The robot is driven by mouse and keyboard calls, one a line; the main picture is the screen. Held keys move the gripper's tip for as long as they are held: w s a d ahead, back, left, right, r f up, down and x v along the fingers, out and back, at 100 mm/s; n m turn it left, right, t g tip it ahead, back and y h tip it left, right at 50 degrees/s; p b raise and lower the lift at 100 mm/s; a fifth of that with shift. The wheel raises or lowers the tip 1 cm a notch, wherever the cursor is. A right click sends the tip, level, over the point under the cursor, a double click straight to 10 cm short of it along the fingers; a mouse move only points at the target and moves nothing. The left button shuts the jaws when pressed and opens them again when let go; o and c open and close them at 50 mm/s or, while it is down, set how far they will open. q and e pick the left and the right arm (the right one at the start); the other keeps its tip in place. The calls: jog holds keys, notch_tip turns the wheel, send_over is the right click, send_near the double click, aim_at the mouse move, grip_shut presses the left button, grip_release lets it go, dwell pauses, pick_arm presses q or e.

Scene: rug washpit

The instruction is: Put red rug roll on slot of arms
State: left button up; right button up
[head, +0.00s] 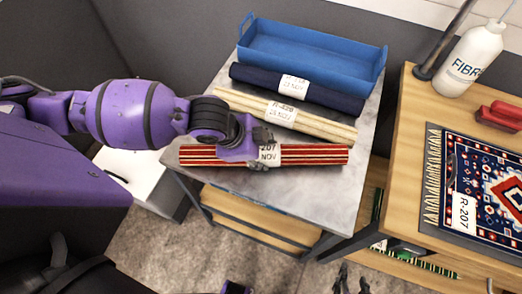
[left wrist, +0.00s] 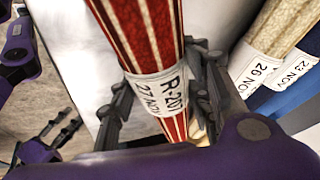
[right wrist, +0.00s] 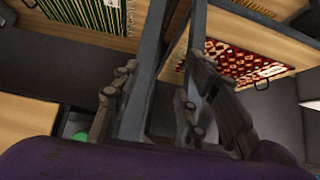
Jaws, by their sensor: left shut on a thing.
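The red rug roll (head: 325,154) has cream stripes and a white label reading R-207, 27 NOV. It lies lengthwise along the near part of the grey table top. My left gripper (head: 262,150) is shut around its middle, at the label. In the left wrist view the fingers flank the roll (left wrist: 140,35) on both sides. I cannot tell whether the roll touches the table. My right gripper (head: 351,281) is low at the bottom edge of the head view; in the right wrist view (right wrist: 155,100) its fingers are apart and empty. I cannot make out the slot of arms.
A cream roll (head: 290,115), a navy roll (head: 330,95) and a blue tray (head: 310,58) lie behind on the table (head: 350,185). A wooden bench (head: 410,115) at right holds a patterned rug (head: 490,190), a white bottle (head: 470,58) and a red brush (head: 500,115).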

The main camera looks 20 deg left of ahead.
pick_arm(q)
jog(key=shift+w+f, duration=0.1)
jog(key=shift+w, duration=0.05)
jog(key=o, duration=1.6)
pick_arm(e)
jog(key=shift+s+f, duration=0.25)
jog(key=shift+s, duration=0.25)
